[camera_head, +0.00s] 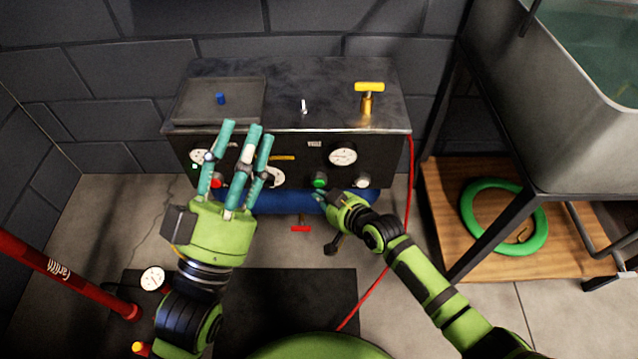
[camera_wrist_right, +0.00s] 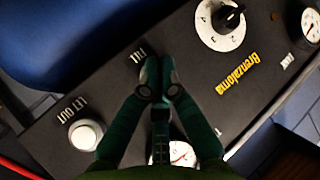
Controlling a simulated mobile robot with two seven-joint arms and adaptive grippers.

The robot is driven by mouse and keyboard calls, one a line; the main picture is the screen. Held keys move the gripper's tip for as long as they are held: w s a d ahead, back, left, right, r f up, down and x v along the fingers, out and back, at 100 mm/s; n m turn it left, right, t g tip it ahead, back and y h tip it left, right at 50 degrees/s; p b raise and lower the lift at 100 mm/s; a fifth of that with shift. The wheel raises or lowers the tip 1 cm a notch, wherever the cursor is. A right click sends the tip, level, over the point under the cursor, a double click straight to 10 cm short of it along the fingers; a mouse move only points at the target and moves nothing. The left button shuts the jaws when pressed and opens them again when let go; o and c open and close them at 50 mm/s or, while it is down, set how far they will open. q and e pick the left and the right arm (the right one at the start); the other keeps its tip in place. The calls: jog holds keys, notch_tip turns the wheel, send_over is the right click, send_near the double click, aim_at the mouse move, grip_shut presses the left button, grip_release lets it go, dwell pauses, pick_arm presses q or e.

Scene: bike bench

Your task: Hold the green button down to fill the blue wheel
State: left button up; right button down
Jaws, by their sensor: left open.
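The green button (camera_head: 320,181) is on the front of the dark bench panel (camera_head: 300,150), below a white gauge. In the right wrist view the fingertips of my right gripper (camera_wrist_right: 160,75) are together by the "FILL" label and hide the button. In the head view my right gripper (camera_head: 325,198) is just below the button; I cannot tell whether it touches. My left gripper (camera_head: 240,140) is open and empty, its fingers spread in front of the panel's left part. I see no blue wheel.
A white "LET OUT" button (camera_wrist_right: 86,134) is beside the fill button. A blue tank (camera_head: 280,201) lies under the panel. A red hose (camera_head: 409,170) hangs at the panel's right side. A green tyre (camera_head: 535,238) lies on a wooden board. A red pump (camera_head: 70,273) is at left.

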jog(key=shift+w, duration=0.1)
jog(key=shift+w, duration=0.3)
jog(key=shift+w+r+b, duration=0.1)
jog(key=shift+w+b, duration=0.25)
jog(key=shift+w, duration=0.1)
dwell(2.6)
jog(key=shift+s+p, duration=0.7)
jog(key=shift+s, duration=0.15)
